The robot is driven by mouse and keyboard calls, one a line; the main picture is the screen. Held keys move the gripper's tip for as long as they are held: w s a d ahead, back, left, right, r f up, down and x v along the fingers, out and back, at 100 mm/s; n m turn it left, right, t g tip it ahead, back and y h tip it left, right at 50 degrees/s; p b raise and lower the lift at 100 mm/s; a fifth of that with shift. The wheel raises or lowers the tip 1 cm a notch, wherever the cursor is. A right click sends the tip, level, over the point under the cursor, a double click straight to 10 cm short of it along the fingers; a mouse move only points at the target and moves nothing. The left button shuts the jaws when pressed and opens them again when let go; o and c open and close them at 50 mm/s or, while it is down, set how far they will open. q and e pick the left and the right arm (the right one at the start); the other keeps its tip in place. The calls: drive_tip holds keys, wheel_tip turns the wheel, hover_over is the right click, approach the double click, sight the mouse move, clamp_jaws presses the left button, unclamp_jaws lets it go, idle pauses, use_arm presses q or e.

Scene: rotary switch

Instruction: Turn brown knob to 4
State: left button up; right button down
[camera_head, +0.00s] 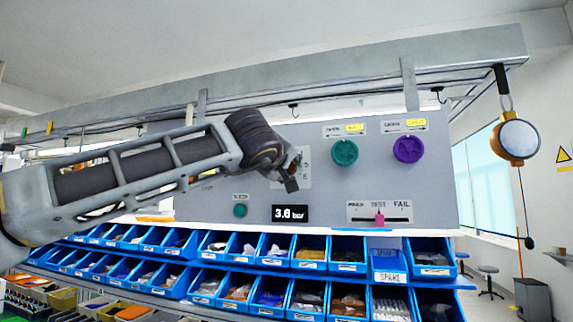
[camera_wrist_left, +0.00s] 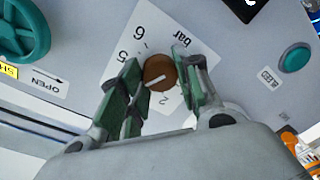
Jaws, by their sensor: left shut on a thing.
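The brown knob (camera_wrist_left: 159,72) is on a white dial plate (camera_wrist_left: 185,48) in the left wrist view. Its white pointer line aims to the lower left, toward the part of the scale behind a finger. The 6, 5 and 2 show; the marks between 5 and 2 are hidden. My left gripper (camera_wrist_left: 162,82) is shut on the knob, with a green-padded finger on each side. In the head view my left gripper (camera_head: 291,178) is at the grey panel (camera_head: 345,190) and covers the knob. A display (camera_head: 291,213) below appears to read 3.6 bar. My right gripper is not in view.
A green valve wheel (camera_head: 344,152) and a purple one (camera_head: 408,149) are to the right on the panel. A green button (camera_head: 240,211) and a slider with a pink handle (camera_head: 379,219) are lower. Blue bins (camera_head: 312,263) fill the shelves below.

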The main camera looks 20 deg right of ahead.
use_arm(q)
drive_tip(key=shift+f+m, duration=0.1)
drive_tip(key=shift+m, duration=0.9)
drive_tip(key=o, duration=1.1)
drive_tip(key=shift+c, duration=0.2)
drive_tip(key=shift+s, duration=0.1)
drive_tip(key=v, duration=1.1)
drive_tip(key=shift+s+a, duration=0.2)
drive_tip(key=shift+s, duration=0.15)
drive_tip(key=shift+f, duration=0.15)
